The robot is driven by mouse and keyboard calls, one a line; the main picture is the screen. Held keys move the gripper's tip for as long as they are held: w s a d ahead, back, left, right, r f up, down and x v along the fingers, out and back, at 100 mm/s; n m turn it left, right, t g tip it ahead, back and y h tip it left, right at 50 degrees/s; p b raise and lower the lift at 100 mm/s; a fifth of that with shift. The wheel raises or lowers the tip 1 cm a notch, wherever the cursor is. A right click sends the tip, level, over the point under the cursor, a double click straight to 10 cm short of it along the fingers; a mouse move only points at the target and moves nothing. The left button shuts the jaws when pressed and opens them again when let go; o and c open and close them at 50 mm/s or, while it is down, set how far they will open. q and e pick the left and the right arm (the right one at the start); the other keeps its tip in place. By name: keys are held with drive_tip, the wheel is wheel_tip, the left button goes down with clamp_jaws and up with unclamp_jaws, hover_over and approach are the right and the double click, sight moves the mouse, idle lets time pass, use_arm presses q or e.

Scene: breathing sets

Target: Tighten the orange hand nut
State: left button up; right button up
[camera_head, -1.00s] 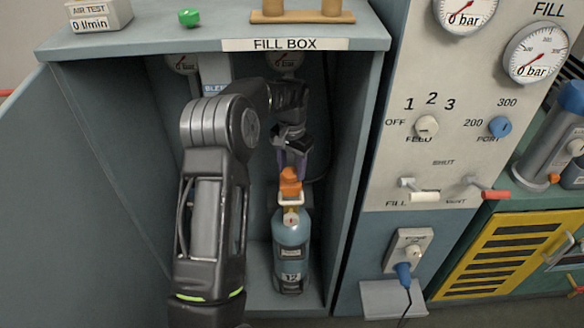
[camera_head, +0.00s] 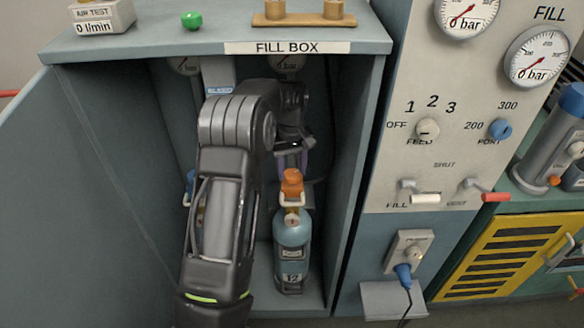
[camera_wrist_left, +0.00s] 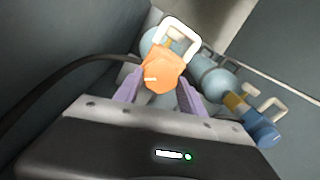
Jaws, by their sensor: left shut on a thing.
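The orange hand nut (camera_head: 292,184) sits on top of a blue-grey cylinder (camera_head: 292,236) marked 12, which stands upright in the fill box. A white loop handle or yoke (camera_wrist_left: 181,38) is beside the nut. My left gripper (camera_head: 291,160) reaches down from above with purple fingers. In the left wrist view the orange nut (camera_wrist_left: 165,72) lies between the fingertips, with the fingers (camera_wrist_left: 160,92) shut on it. A pale line marks the nut's face. The arm hides part of the box's inside. My right gripper does not show.
The fill box (camera_head: 345,200) has close side walls around my arm. A second cylinder with a blue knob (camera_wrist_left: 262,132) stands nearby, mostly hidden by my arm in the head view. A dark hose (camera_wrist_left: 60,72) runs beside the nut. The gauge panel (camera_head: 460,120) is at the right.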

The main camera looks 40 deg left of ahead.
use_arm(q)
drive_tip(key=n, duration=0.4)
drive_tip(key=shift+s+r+n+p, duration=0.1)
drive_tip(key=shift+n+p, duration=0.2)
drive_tip(key=shift+p, duration=0.05)
drive_tip(key=n+p, duration=0.1)
drive_tip(key=n, duration=0.3)
drive_tip(key=shift+n, duration=0.3)
drive_tip(key=n+p, duration=0.1)
drive_tip(key=n, duration=0.3)
drive_tip(key=shift+s, duration=0.15)
drive_tip(key=n+p, duration=0.2)
drive_tip(key=n, duration=0.3)
drive_tip(key=shift+s, duration=0.1)
drive_tip(key=n+p, duration=0.2)
drive_tip(key=n, duration=0.3)
drive_tip(key=shift+d, duration=0.2)
drive_tip(key=n+p, duration=0.2)
drive_tip(key=n, duration=0.3)
drive_tip(key=shift+d+n, duration=0.1)
drive_tip(key=shift+n, duration=0.3)
drive_tip(key=n+p, duration=0.3)
drive_tip(key=shift+r, duration=0.15)
drive_tip(key=shift+n+p, duration=0.7)
drive_tip(key=shift+n, duration=0.1)
drive_tip(key=shift+d+f+n+p, duration=0.1)
drive_tip(key=shift+f+n+p, duration=0.1)
drive_tip(key=shift+n+p, duration=0.3)
